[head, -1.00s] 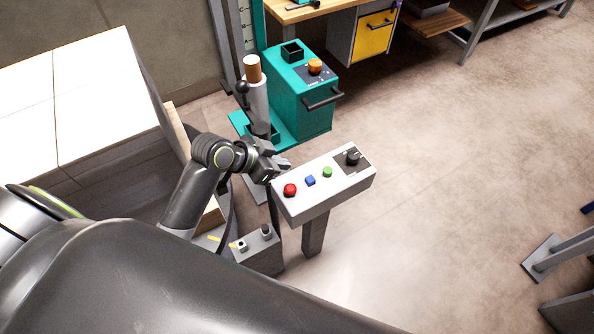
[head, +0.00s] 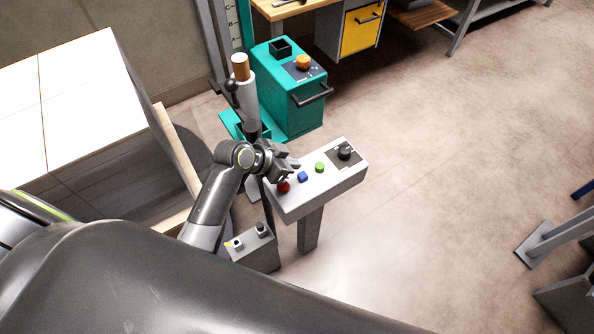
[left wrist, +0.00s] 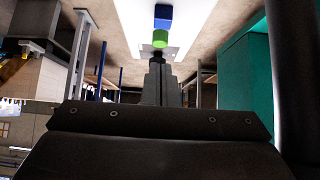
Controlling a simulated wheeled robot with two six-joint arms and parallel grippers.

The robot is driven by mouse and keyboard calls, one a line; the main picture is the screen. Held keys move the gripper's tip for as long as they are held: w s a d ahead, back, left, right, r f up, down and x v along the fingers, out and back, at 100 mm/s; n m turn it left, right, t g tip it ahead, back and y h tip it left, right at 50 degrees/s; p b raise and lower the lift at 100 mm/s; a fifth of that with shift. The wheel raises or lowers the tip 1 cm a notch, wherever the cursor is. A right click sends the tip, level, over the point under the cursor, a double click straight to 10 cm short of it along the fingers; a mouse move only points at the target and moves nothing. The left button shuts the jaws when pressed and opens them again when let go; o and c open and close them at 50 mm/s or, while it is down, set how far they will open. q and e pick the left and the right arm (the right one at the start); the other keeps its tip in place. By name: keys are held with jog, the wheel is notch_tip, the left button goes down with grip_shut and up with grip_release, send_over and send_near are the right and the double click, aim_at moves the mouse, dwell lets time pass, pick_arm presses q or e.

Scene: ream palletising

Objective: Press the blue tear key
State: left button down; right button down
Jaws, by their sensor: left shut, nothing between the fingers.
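The blue key (head: 303,177) is a small square button on the sloped white control panel (head: 322,188), between a red button (head: 284,187) and a green button (head: 320,167). My left gripper (head: 293,165) is shut and empty, beside the panel's far left edge, close to the red and blue buttons in the picture. I cannot tell its height above the panel. In the left wrist view, the shut fingers (left wrist: 162,82) point towards the panel, with the blue key (left wrist: 163,15) at the top and the green button (left wrist: 160,38) nearer the fingertips. My right gripper is not in view.
A black knob (head: 345,153) sits at the panel's right end. A teal machine (head: 290,100) and a grey post with a brown top (head: 240,68) stand behind. A grey pedal box (head: 250,248) is below.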

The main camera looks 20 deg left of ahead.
aim_at(305, 173)
pick_arm(q)
jog(key=f, duration=0.1)
jog(key=w+f, duration=0.1)
jog(key=f, duration=0.1)
jog(key=d+f, duration=0.1)
jog(key=shift+w+f, duration=0.2)
jog(key=shift+f, duration=0.65)
